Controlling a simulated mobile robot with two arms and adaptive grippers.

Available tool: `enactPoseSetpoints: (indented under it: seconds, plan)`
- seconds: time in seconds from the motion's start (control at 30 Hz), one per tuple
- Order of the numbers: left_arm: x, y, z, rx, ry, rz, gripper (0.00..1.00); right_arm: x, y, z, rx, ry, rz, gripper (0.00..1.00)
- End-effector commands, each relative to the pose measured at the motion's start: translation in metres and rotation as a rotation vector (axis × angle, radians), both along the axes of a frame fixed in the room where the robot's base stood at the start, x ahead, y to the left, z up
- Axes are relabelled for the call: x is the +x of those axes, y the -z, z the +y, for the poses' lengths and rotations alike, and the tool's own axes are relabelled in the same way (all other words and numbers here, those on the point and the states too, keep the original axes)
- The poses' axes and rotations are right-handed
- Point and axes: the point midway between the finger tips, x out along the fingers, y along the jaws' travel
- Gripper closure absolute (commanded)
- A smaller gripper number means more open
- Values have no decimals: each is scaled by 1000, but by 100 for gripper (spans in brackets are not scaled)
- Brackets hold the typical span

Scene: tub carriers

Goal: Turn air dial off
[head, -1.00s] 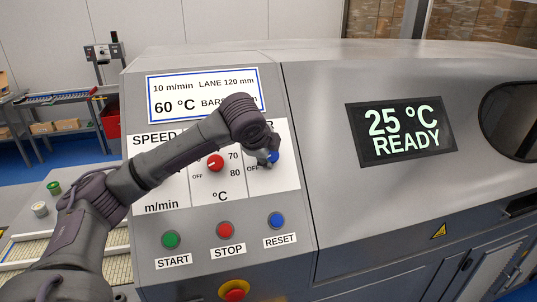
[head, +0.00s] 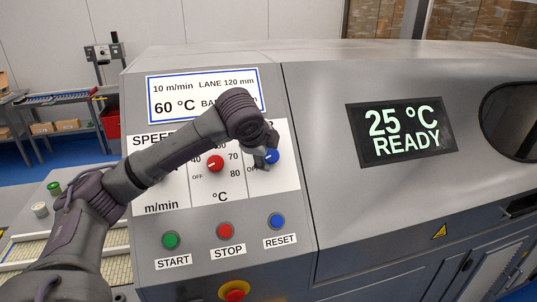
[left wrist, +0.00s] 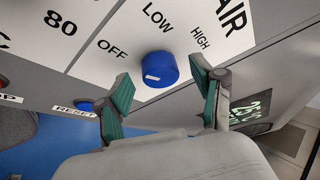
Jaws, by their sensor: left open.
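The blue air dial (left wrist: 160,67) is on the white panel under the word AIR, with OFF, LOW and HIGH printed around it. A white mark shows on its face, but I cannot tell for sure which label it points to. In the head view the dial (head: 272,156) is partly hidden by my left gripper (head: 264,157). In the left wrist view my left gripper (left wrist: 172,82) is open, one green-padded finger on each side of the dial, with gaps showing. My right gripper is not in view.
A red dial (head: 215,163) is left of the air dial. Below are a green START button (head: 171,240), a red STOP button (head: 225,230) and a blue RESET button (head: 276,220). The display (head: 401,130) reads 25 °C READY.

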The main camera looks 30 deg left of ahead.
Motion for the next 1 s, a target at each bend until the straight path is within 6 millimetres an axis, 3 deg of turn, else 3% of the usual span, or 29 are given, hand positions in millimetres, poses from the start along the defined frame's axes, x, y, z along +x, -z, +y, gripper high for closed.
enactPoseSetpoints:
  seconds: [0.3, 0.47, 1.0]
  plan:
    - [-44, -51, -11, 1, 1, -5, 33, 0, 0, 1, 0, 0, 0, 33]
    - [-60, -68, -15, 0, 0, -4, 33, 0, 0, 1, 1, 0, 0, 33]
    - [-68, -75, -17, 0, -1, 0, 33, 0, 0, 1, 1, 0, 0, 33]
